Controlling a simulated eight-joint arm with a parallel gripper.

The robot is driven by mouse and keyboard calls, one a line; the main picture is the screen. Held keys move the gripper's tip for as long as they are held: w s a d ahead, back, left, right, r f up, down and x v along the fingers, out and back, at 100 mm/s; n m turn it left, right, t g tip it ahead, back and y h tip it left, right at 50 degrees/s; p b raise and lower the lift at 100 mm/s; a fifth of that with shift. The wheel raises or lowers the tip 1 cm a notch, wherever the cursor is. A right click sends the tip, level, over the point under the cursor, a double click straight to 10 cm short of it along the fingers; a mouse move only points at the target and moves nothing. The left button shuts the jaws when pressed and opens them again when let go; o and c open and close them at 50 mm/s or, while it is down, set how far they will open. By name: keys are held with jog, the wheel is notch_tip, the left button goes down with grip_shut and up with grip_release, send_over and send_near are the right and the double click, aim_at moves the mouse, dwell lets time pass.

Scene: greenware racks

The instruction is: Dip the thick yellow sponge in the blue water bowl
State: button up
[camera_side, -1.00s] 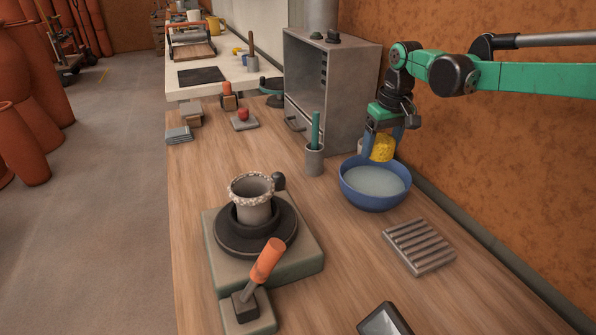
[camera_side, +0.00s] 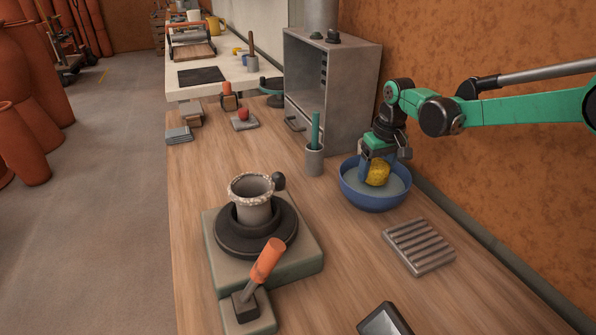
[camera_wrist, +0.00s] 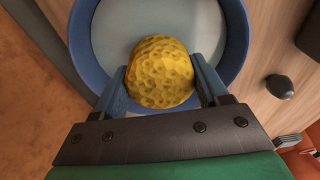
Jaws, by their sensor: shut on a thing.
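The thick yellow sponge (camera_side: 377,173) is held between the blue fingers of my gripper (camera_side: 376,177). It sits inside the rim of the blue water bowl (camera_side: 372,203), low at the pale water's surface. I cannot tell how deep its underside is. In the wrist view the pitted sponge (camera_wrist: 160,72) is pinched by the two fingers of my gripper (camera_wrist: 162,85). The blue bowl (camera_wrist: 236,40) surrounds it there, with pale water (camera_wrist: 118,25) beyond the sponge.
A ribbed grey rack (camera_side: 419,247) lies in front of the bowl. A grey cup with a green tool (camera_side: 315,160) stands to its left, and a grey kiln-like cabinet (camera_side: 345,95) behind. A wheel with a rough-rimmed pot (camera_side: 254,207) is further left. The wall is close on the right.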

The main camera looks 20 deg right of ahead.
aim_at(376, 162)
jog(key=shift+f, duration=0.1)
jog(key=shift+f, duration=1.1)
jog(key=shift+r, duration=0.1)
dwell(0.4)
jog(key=shift+r, duration=3.95)
